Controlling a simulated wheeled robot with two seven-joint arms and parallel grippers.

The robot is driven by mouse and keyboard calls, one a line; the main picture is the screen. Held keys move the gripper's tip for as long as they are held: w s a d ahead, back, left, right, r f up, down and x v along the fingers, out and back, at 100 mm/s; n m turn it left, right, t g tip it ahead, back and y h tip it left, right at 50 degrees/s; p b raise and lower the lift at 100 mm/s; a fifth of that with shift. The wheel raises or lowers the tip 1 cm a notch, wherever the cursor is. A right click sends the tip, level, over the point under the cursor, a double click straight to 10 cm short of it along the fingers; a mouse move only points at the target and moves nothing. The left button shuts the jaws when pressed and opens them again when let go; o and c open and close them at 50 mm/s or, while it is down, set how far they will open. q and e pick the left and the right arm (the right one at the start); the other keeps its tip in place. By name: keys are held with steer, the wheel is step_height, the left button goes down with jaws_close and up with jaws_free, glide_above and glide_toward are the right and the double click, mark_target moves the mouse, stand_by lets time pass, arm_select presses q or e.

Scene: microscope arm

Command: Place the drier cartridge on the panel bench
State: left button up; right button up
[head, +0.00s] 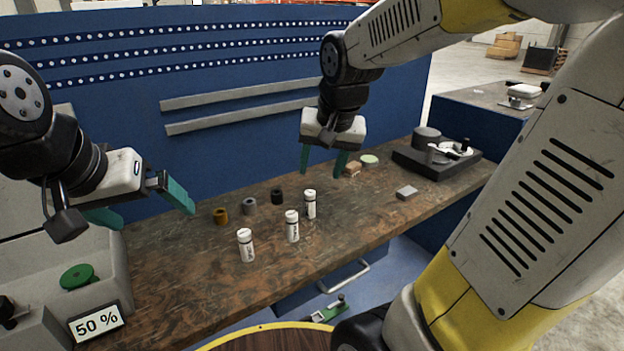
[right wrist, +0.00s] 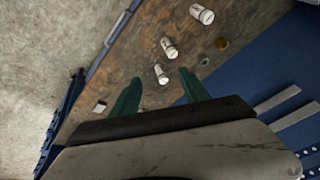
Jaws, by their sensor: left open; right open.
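Three white labelled cylinders stand upright in a diagonal row on the worn brown bench (head: 180,300): near left (head: 246,245), middle (head: 292,226) and far right (head: 311,204). Their labels are too small to tell which is the drier cartridge. My right gripper (head: 322,164) is open and empty, above the bench's rear, higher than the cylinders. In the right wrist view, the closest cylinder (right wrist: 161,74) shows beyond the gap between its fingertips (right wrist: 160,91). My left gripper (head: 148,210) is open and empty at the bench's left end, apart from the cylinders.
Brown (head: 220,216), grey (head: 250,206) and black (head: 277,196) small rings stand behind the cylinders. A blue panel (head: 230,150) with rails backs the bench. A dark base with a device (head: 440,162) occupies the right end. The front left bench top is clear.

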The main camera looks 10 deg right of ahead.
steer(key=s+a+r+n+t+y, duration=0.1)
steer(key=s+a+r+n, duration=0.1)
steer(key=s, duration=0.9)
steer(key=shift+s+r+n+y, duration=0.15)
steer(key=shift+s+n+y, duration=0.2)
steer(key=shift+n, duration=0.45)
steer(key=shift+a, duration=0.1)
